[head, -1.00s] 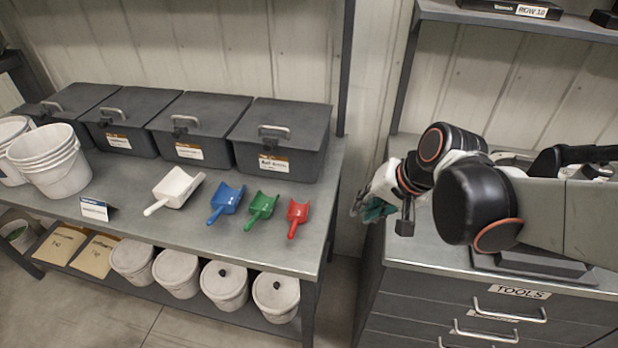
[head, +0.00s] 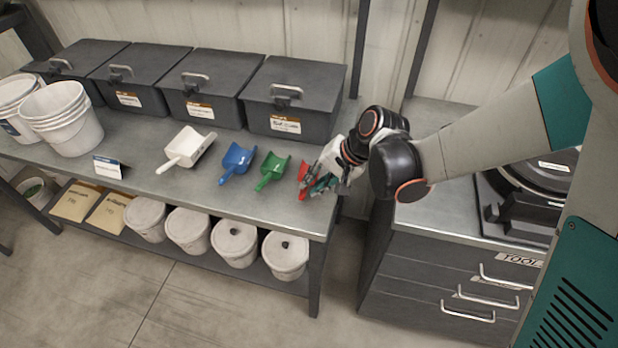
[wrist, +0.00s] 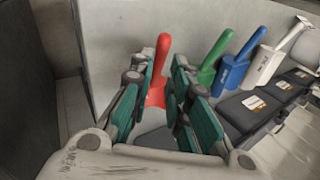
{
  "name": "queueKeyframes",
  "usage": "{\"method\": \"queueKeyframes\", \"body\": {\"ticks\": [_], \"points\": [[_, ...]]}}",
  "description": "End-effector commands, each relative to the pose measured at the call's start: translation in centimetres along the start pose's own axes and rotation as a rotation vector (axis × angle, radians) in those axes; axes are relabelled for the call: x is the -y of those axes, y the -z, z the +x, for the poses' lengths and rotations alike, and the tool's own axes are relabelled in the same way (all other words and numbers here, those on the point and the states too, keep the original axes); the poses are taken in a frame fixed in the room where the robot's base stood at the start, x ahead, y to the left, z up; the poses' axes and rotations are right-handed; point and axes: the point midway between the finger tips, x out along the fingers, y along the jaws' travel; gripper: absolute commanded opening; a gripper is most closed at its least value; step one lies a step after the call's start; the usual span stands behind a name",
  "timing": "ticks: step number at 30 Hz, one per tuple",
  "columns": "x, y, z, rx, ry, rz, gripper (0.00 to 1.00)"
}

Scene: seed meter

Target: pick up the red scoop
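The red scoop (head: 303,172) lies on the grey bench top at its right end, partly hidden behind my gripper (head: 318,184) in the head view. In the wrist view the red scoop (wrist: 159,72) shows with its handle pointing up in the picture, and its lower part is between and beyond my gripper's fingers (wrist: 166,92). The fingers are apart, with teal pads on both sides of the scoop. I cannot tell whether either pad touches it.
A green scoop (head: 272,170), a blue scoop (head: 236,162) and a white scoop (head: 188,148) lie in a row to the left. Dark lidded bins (head: 292,95) stand behind them. A tool cabinet (head: 440,290) stands right of the bench, across a gap.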

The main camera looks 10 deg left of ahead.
Motion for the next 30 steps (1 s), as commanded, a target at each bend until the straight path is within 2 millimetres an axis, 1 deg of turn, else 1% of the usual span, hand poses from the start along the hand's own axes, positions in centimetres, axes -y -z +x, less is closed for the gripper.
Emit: {"method": "queueKeyframes", "body": {"ticks": [1,8,11,15,18,25,26,27,28,30], "points": [[-0.1,0.0,0.6,0.0,0.0,0.0,0.17],[-0.1,0.0,1.6,-0.001,0.0,0.001,0.17],[-0.2,0.1,2.9,-0.001,0.0,-0.001,0.17],[-0.3,0.2,5.0,-0.001,0.0,-0.001,0.17],[-0.2,0.2,6.0,-0.001,0.0,0.0,0.17],[-0.1,0.2,6.2,-0.001,0.0,0.0,0.17],[-0.1,0.2,6.2,-0.001,0.0,0.0,0.14],[-0.1,0.2,6.1,-0.001,0.0,0.0,0.05],[-0.1,0.2,6.1,-0.001,0.0,0.0,0.0],[-0.1,0.2,6.1,-0.002,0.0,0.0,0.0]]}}
